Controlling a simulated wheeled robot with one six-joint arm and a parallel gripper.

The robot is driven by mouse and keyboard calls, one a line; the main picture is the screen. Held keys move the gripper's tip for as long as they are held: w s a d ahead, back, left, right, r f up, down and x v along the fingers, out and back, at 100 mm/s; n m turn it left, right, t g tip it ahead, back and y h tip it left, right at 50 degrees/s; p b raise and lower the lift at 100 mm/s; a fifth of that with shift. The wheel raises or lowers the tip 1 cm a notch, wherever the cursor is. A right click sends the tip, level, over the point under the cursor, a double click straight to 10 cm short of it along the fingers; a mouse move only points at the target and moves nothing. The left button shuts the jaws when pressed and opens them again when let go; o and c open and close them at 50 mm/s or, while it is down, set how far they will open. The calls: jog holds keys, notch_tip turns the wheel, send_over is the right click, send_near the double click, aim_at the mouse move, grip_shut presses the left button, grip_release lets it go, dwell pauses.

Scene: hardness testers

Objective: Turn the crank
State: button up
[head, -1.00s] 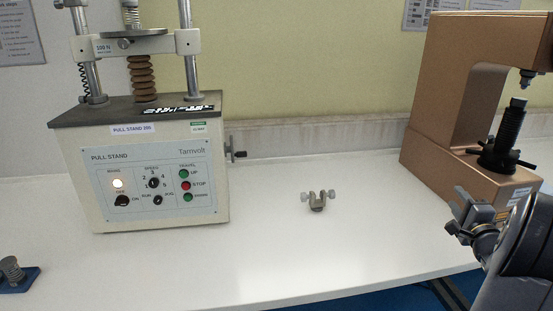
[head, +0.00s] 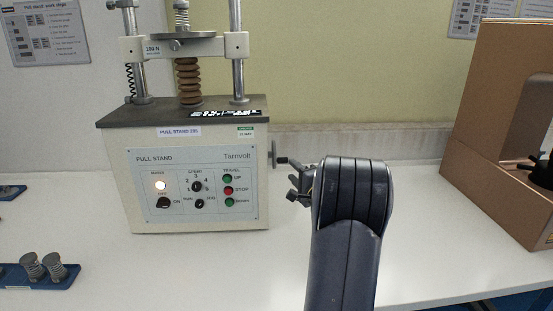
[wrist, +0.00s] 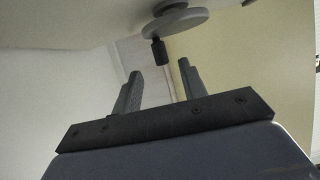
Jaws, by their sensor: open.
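The crank is a grey disc (head: 273,154) on the right side of the pull stand (head: 190,175), with a small dark handle (head: 283,160) sticking out to the right. In the wrist view the disc (wrist: 178,25) is at the top, and the handle (wrist: 160,50) points down toward my fingers. My gripper (wrist: 160,70) is open, and the gap between its fingertips is just below the handle's end. I see no contact. In the head view my gripper (head: 296,180) is right beside the crank, partly hidden by my arm.
A copper-coloured tester (head: 510,130) stands at the right. Blue trays, one (head: 15,275) with springs, lie at the left. The white bench (head: 430,240) is clear between the stand and the tester, as far as my arm lets me see.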

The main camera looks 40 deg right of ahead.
aim_at(285, 162)
jog(key=w, duration=0.2)
jog(key=w+d, duration=0.1)
jog(key=w, duration=0.2)
jog(key=w+p, duration=0.1)
jog(key=w, duration=0.2)
jog(key=shift+d+r, duration=0.2)
jog(key=shift+r, duration=0.1)
grip_shut()
